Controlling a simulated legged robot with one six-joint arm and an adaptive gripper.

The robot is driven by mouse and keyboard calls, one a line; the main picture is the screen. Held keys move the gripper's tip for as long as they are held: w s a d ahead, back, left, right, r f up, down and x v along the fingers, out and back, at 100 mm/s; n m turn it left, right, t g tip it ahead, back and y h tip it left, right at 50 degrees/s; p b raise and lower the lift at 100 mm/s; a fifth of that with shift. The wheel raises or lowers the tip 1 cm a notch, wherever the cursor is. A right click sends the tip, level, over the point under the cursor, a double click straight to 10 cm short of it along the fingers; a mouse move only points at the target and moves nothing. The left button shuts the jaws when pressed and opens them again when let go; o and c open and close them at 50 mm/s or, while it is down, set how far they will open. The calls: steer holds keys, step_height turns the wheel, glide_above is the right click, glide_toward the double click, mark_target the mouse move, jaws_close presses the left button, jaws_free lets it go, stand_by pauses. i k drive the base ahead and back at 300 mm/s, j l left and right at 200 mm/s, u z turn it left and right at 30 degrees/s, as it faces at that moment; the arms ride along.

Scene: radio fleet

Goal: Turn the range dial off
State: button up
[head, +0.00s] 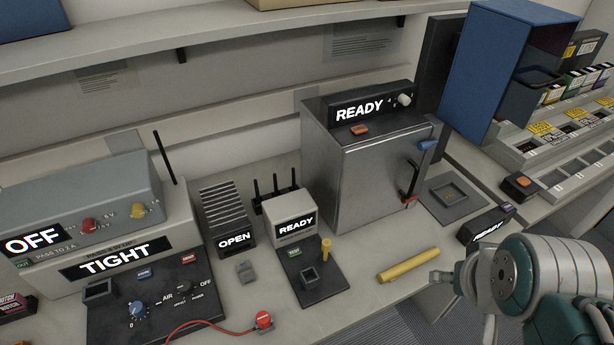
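A dark control panel (180,312) lies at the lower left of the head view. It carries a small dark dial (184,287) ringed by small labels, with AIR to its left and OFF to its upper right. Its pointer is too small to read. A blue dial (137,309) with a 0 mark sits on the same panel. I cannot tell for sure which one is the range dial. My gripper (438,278) shows only in small part at the right, beside the yellow cylinder and far from both dials. Its fingers are too unclear to tell open from shut.
A grey supply reading OFF (105,200) stands behind the panel, above a TIGHT sign (115,258). A red cable plug (263,320) lies right of the panel. A yellow cylinder (407,265) lies near the bench edge. A metal READY box (375,165) stands behind.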

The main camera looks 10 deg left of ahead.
mark_target(185, 287)
steer(key=u, duration=2.2)
